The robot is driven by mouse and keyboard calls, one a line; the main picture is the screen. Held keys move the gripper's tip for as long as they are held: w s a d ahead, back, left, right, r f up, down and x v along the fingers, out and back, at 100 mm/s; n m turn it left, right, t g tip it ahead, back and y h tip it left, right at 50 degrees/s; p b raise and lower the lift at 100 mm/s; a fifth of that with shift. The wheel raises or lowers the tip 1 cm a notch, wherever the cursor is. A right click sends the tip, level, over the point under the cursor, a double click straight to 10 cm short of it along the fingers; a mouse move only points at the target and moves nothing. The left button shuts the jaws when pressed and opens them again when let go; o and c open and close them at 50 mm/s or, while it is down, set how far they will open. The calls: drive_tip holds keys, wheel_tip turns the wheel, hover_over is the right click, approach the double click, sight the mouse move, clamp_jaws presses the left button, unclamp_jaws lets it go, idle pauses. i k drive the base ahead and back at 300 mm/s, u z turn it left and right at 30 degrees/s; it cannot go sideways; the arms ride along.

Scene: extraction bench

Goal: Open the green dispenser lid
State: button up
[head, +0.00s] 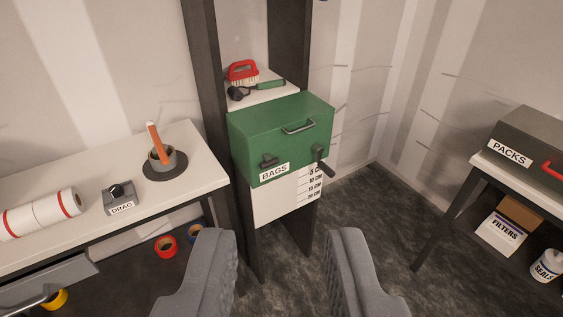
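The green dispenser (250,150) labelled BAGS stands at the centre, on a dark upright stand. Its green lid (283,112) looks closed, with a grey bar handle (298,127) on it. A dark latch or knob (269,161) sits on the front above the BAGS label, and a dark lever (324,168) sticks out at the right. My gripper (289,255) is open and empty in the foreground, its two grey fingers wide apart. It is nearer the camera than the dispenser and below it in the picture, apart from it.
A white-topped bench (80,200) with a DRAG box (120,199) stands left. A PACKS case (530,145) sits on the right table. Dark floor (375,205) between is clear.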

sight(253, 121)
drive_tip(key=i, duration=0.9)
drive_tip(key=u, duration=0.05)
